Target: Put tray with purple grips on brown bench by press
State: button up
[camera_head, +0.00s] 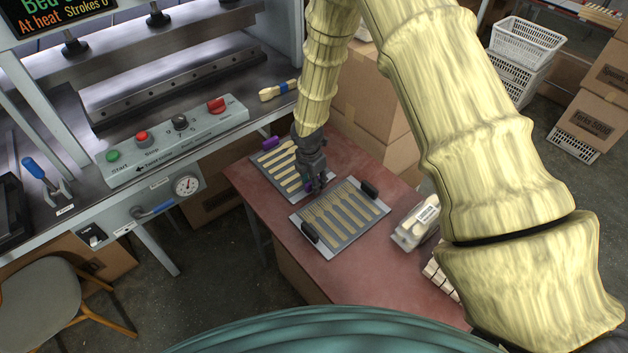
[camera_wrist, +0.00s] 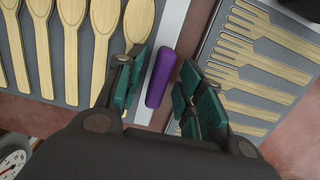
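The tray with purple grips (camera_head: 262,174) lies on the brown bench (camera_head: 262,218) beside the press, holding several wooden spoons. In the head view my gripper (camera_head: 314,180) points down at the tray's near right end.
A second tray with black grips (camera_head: 324,250) holds wooden forks and lies close to the right.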

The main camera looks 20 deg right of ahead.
notch_tip(320, 180, up, 12)
jog(key=a+b, duration=0.1)
jog(key=b, duration=0.1)
jog(key=shift+s, duration=0.45)
jog(key=shift+a, duration=0.1)
